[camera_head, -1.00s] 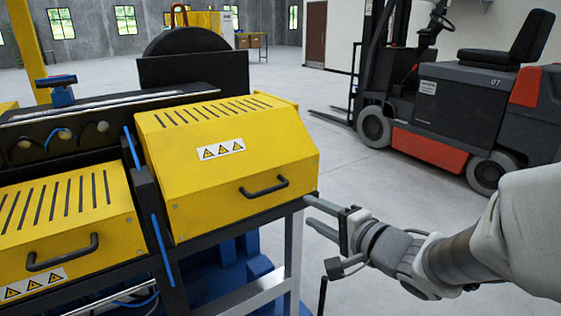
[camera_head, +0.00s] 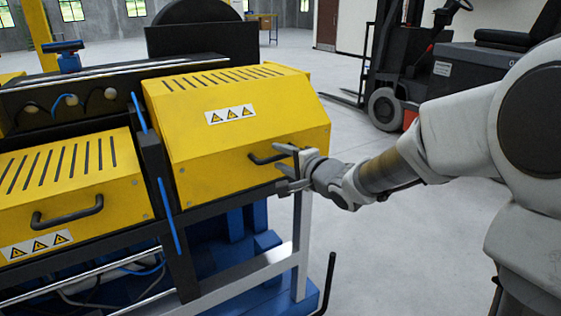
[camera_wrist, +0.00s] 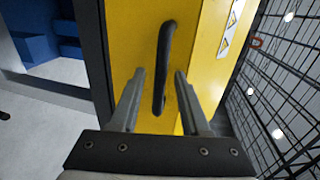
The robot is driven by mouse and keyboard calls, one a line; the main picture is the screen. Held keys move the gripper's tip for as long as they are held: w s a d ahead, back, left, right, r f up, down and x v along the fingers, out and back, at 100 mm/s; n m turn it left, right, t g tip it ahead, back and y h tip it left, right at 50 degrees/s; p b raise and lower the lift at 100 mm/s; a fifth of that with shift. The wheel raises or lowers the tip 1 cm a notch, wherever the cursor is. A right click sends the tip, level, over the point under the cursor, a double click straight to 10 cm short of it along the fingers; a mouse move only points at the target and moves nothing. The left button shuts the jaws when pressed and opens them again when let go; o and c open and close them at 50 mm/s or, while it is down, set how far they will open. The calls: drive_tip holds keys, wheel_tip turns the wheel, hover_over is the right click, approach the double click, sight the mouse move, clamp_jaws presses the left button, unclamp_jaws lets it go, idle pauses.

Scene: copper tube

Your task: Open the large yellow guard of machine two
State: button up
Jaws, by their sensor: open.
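The large yellow guard (camera_head: 225,135) is closed on the machine, with vent slots on its sloped top and a warning label. Its black handle (camera_head: 262,159) is on the front face, partly hidden by my gripper. My gripper (camera_head: 281,160) is open at the right end of the handle. In the wrist view the guard's yellow face (camera_wrist: 140,40) fills the middle. The handle (camera_wrist: 163,65) runs lengthwise there, its lower end between the two open fingers (camera_wrist: 158,85). I cannot tell whether a finger touches it.
A smaller yellow guard (camera_head: 70,185) with its own handle (camera_head: 67,212) is at the left. A dark frame edge (camera_head: 235,197) runs below the large guard. A forklift (camera_head: 440,75) stands behind at the right. The floor (camera_head: 400,250) on the right is clear.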

drive_tip(key=shift+w+a, duration=0.3)
drive_tip(key=shift+w, duration=0.1)
clamp_jaws()
idle(1.3)
